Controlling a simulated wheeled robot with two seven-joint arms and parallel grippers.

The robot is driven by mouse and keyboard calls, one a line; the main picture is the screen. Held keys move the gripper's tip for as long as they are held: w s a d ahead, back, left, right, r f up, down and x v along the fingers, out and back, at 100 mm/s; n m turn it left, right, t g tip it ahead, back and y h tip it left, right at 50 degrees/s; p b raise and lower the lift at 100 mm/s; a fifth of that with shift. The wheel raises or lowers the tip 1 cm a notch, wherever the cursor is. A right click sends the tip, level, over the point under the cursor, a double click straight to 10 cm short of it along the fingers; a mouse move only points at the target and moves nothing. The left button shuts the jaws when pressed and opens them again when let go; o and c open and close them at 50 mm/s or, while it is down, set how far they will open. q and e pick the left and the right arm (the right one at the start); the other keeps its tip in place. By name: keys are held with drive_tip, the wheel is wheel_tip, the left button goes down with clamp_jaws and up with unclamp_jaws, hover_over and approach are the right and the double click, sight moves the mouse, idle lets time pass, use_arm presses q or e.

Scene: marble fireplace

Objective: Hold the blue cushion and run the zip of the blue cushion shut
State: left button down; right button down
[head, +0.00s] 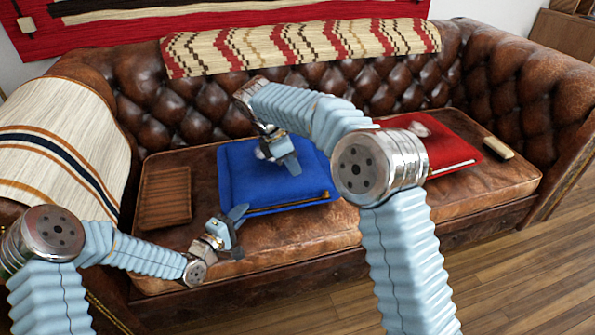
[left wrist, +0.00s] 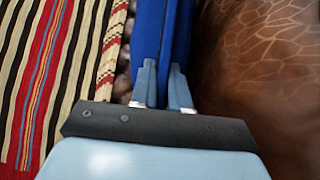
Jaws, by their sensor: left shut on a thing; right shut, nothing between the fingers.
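The blue cushion (head: 240,175) lies on the sofa seat, left of the middle. Its zip (head: 290,206) runs along the front edge as a thin brownish line; how far it is closed is too small to tell. My left gripper (head: 240,214) is shut on the cushion's front left corner. In the left wrist view the blue cushion (left wrist: 165,35) stands as a band between the fingertips of my left gripper (left wrist: 162,75). My right gripper (head: 293,166) is shut and empty above the cushion's top, pointing down and right. My right arm hides part of the cushion's right side.
A red cushion (head: 445,150) with a pale object (head: 418,129) on it lies to the right. A small brush-like block (head: 498,148) is beyond it. A brown slatted tray (head: 165,200) lies left of the blue cushion. Striped throws (head: 300,45) cover the backrest and left armrest.

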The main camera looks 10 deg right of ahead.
use_arm(q)
drive_tip(key=c, duration=1)
unclamp_jaws()
drive_tip(key=shift+c, duration=0.2)
